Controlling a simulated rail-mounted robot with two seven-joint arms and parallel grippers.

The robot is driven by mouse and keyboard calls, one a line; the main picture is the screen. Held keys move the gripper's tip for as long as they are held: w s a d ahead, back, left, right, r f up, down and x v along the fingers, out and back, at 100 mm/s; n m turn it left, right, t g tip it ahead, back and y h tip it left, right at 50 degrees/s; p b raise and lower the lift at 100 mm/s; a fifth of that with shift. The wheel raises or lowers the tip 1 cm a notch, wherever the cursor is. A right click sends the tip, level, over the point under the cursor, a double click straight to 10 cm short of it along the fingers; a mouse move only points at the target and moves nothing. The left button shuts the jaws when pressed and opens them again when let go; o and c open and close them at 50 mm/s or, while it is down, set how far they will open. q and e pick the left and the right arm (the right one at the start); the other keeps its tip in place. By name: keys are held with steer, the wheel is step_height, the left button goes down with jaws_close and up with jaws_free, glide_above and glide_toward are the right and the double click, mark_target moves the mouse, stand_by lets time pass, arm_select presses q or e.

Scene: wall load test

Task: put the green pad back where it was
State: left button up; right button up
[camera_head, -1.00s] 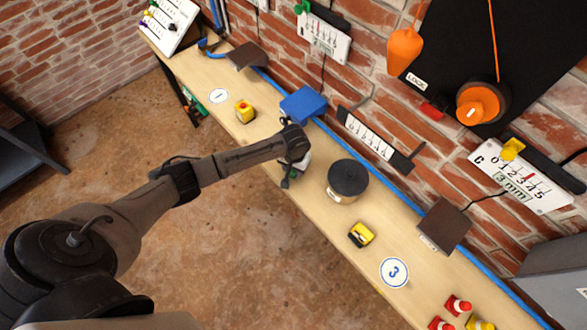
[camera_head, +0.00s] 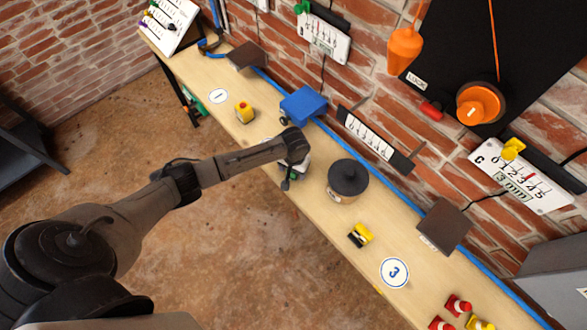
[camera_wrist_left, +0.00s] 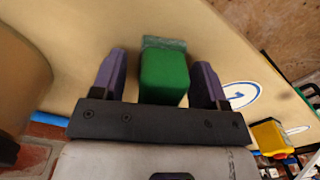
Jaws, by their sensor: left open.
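The green pad (camera_wrist_left: 164,76) shows as a green block in the left wrist view, between the two fingers of my left gripper (camera_wrist_left: 162,68). The fingers are open, with a visible gap on each side of the pad. A grey-green strip (camera_wrist_left: 164,43) lies at the pad's far end; I cannot tell whether it is part of it. In the head view my left gripper (camera_head: 288,176) is over the front edge of the wooden bench (camera_head: 325,215), with a bit of green at its tip. The arm hides most of the pad there. My right gripper is not in view.
A dark-lidded round pot (camera_head: 347,180) stands right of the gripper. A blue box (camera_head: 303,103) is behind it, against the brick wall. Small red cones (camera_head: 458,305) stand at lower right.

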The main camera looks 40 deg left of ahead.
arm_select(q)
step_height(320, 180, up, 12)
steer(key=p, duration=0.1)
steer(key=s+d+f+m+t+h, duration=0.15)
steer(key=s+d+f+m, duration=0.3)
steer(key=s+d, duration=0.8)
steer(key=s+a+r+t, duration=0.1)
steer(key=s+a+r, duration=0.1)
steer(key=s, duration=0.5)
steer(key=s+a+r+t+y, duration=0.1)
steer(key=s, duration=0.6)
steer(key=shift+s+a+r+m, duration=0.35)
steer(key=shift+s, duration=0.05)
steer(key=shift+f, duration=0.1)
